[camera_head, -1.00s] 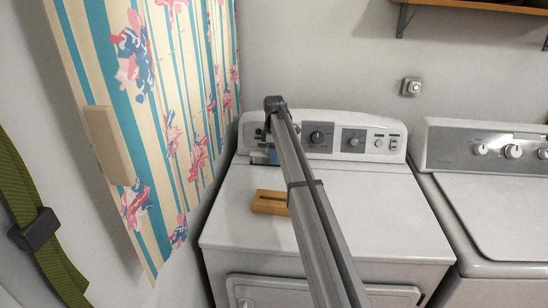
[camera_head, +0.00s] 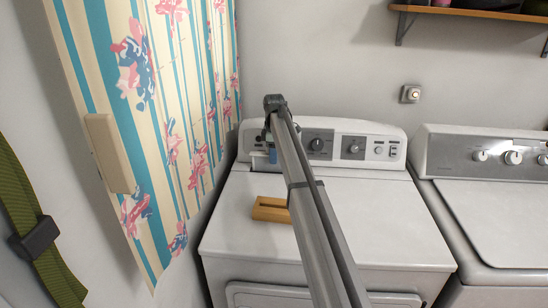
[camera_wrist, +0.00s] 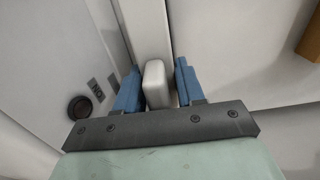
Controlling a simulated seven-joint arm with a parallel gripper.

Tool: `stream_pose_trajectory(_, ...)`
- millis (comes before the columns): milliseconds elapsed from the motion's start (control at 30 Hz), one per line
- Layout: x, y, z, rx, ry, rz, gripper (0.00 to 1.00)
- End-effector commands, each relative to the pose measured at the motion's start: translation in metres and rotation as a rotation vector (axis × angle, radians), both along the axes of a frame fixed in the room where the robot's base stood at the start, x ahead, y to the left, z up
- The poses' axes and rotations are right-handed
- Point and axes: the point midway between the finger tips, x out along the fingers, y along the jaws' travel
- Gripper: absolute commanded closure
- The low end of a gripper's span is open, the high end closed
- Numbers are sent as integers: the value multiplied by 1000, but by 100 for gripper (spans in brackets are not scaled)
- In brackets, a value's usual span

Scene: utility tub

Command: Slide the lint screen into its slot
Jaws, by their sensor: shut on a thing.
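My gripper (camera_wrist: 157,88) has blue fingers on both sides of a pale grey-white block, which I take to be the handle end of the lint screen (camera_wrist: 156,82). The fingers are shut on it. The rest of the screen is hidden behind this end. In the head view, my gripper (camera_head: 271,154) is at the back left of the white dryer (camera_head: 350,215), in front of its control panel, largely covered by my arm. A tan wooden block (camera_head: 268,209) with a dark groove lies on the dryer top, nearer than the gripper. I cannot make out the screen's slot.
A striped floral panel (camera_head: 165,120) stands close on the left. The control panel (camera_head: 350,146) rises behind the dryer top. A second machine (camera_head: 490,200) stands to the right. The right part of the dryer top is clear. A shelf (camera_head: 470,12) hangs above.

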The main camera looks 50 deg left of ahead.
Motion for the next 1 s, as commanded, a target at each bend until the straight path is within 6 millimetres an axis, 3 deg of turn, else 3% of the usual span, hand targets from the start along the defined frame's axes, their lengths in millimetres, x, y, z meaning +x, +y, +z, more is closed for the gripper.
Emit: stream_pose_trajectory(1000,0,0,33,0,0,0,88)
